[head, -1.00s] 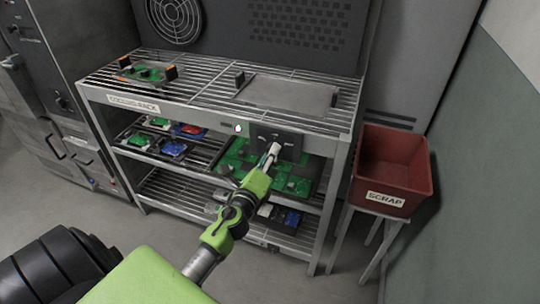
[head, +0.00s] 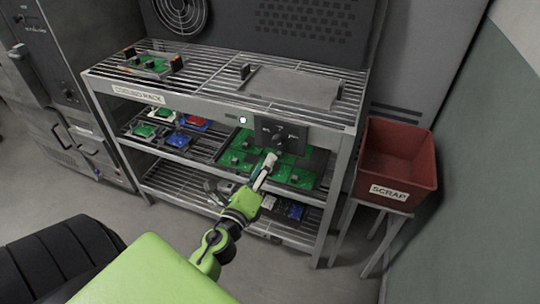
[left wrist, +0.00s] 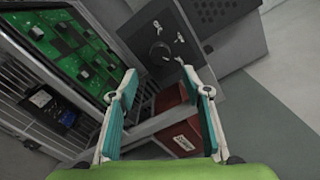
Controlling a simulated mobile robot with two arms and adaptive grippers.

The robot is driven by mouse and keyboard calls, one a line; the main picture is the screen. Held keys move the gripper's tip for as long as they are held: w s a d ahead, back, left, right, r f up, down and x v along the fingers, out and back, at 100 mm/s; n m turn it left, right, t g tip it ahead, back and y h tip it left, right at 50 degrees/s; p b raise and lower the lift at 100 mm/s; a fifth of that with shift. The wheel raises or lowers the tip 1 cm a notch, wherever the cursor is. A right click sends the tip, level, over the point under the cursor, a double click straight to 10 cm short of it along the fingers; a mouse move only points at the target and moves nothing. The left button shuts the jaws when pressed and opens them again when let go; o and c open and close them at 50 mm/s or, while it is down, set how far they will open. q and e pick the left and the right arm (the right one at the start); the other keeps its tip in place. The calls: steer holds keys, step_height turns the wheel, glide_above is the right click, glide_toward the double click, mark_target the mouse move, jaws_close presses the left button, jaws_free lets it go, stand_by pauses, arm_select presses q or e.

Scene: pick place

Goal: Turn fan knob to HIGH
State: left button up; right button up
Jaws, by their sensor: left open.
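The fan knob (head: 279,139) is a dark dial on a black panel (head: 296,139) at the front edge of the cooling rack, with pale markings around it. In the left wrist view the knob (left wrist: 160,50) is round and dark, ahead of the fingers and apart from them. The marking that its pointer meets is too small to read. My left gripper (head: 269,164) is below the panel, in front of the middle shelf. In the left wrist view its fingers (left wrist: 160,110) are spread wide with nothing between them. My right gripper is out of view.
The cooling rack (head: 139,97) carries circuit boards on its shelves, with a large green board (head: 240,150) right behind my left gripper. A red scrap bin (head: 395,165) stands to the right on a stand. A dark cabinet (head: 50,100) is at the left.

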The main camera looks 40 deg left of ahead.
arm_select(q)
steer(key=shift+v, duration=1.45)
steer(key=s+d+f+n+g+h, duration=0.1)
steer(key=s+d+f+n+g, duration=0.2)
steer(key=f, duration=0.9)
steer(key=s+d+f+n+g+h, duration=0.1)
steer(key=s+d+f+n+g, duration=0.2)
steer(key=f, duration=0.9)
steer(key=s+d+f+n+g+h, duration=0.1)
steer(key=s+d+f+n+g, duration=0.2)
steer(key=f, duration=0.8)
steer(key=s+f+n+g, duration=0.2)
steer(key=s+f, duration=0.4)
steer(key=s, duration=0.4)
steer(key=s+d+f+n+g, duration=0.1)
steer(key=s+f+n+g, duration=0.2)
steer(key=s+f, duration=0.3)
steer(key=s+d+f+n+g+h, duration=0.1)
steer(key=s+f+n, duration=0.4)
steer(key=s, duration=1)
steer(key=shift+f+g+p, duration=0.3)
steer(key=shift+f+g, duration=0.5)
steer(key=shift+d, duration=0.1)
steer(key=c, duration=0.4)
steer(key=shift+s, duration=0.15)
steer(key=shift+c, duration=0.3)
